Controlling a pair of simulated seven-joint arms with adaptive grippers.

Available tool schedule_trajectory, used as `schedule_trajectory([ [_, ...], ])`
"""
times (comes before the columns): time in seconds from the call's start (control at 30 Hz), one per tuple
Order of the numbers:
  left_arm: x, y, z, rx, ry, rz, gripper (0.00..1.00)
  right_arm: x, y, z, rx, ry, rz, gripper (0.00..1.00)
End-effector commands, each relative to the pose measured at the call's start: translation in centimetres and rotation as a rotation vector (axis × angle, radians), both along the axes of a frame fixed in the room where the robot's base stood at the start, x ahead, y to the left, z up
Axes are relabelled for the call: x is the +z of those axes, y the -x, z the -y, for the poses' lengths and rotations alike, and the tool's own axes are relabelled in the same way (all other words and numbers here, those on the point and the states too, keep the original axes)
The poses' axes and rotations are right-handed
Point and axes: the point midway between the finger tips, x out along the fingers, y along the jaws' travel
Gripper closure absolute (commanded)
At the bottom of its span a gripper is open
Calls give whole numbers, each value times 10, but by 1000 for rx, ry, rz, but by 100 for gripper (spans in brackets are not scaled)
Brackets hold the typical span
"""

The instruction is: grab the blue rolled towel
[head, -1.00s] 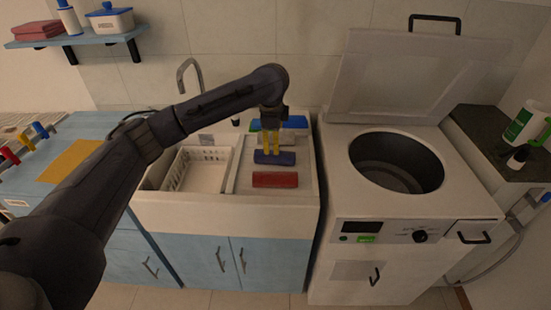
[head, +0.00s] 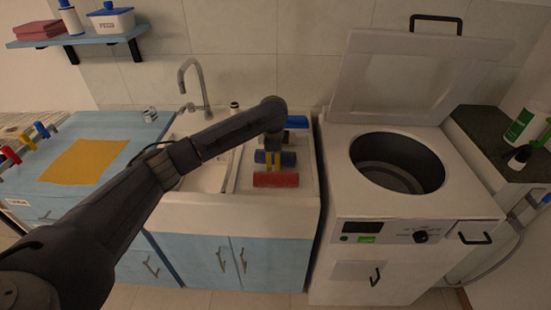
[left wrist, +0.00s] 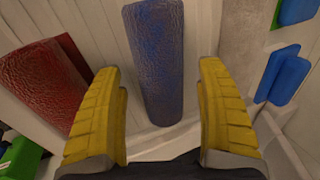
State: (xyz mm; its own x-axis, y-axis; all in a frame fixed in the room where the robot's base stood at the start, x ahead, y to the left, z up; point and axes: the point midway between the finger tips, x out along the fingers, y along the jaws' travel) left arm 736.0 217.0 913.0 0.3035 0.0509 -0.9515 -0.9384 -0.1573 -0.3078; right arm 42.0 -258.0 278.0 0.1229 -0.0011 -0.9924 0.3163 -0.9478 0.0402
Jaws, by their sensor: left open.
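The blue rolled towel (head: 288,158) lies on the ridged drainboard beside the sink, behind the red rolled towel (head: 275,180). In the left wrist view the blue towel (left wrist: 157,55) runs lengthwise between my finger lines, its end toward the camera. My left gripper (head: 272,160) is open above it, with yellow fingers apart on either side and nothing held. Whether the fingertips touch the towel or board cannot be told. In the head view the fingers hide the towel's middle. My right gripper is not in view.
The red towel (left wrist: 45,85) is close to one finger in the left wrist view. A faucet (head: 195,85) stands behind the sink. The open washer (head: 398,162) stands to the right. An orange cloth (head: 84,161) lies on the left counter.

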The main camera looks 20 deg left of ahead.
Motion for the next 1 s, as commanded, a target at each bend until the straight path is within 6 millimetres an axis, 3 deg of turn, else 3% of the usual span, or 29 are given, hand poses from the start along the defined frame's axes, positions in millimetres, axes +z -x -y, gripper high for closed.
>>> schedule_trajectory([
  [0.2, -14, -5, -1, 0, 0, 1, 26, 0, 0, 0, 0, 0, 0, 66],
  [0.5, -15, -6, -1, 0, 0, 2, 28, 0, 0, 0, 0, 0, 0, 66],
  [1.0, -15, -5, -1, 0, 0, 1, 86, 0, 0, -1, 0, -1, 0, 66],
])
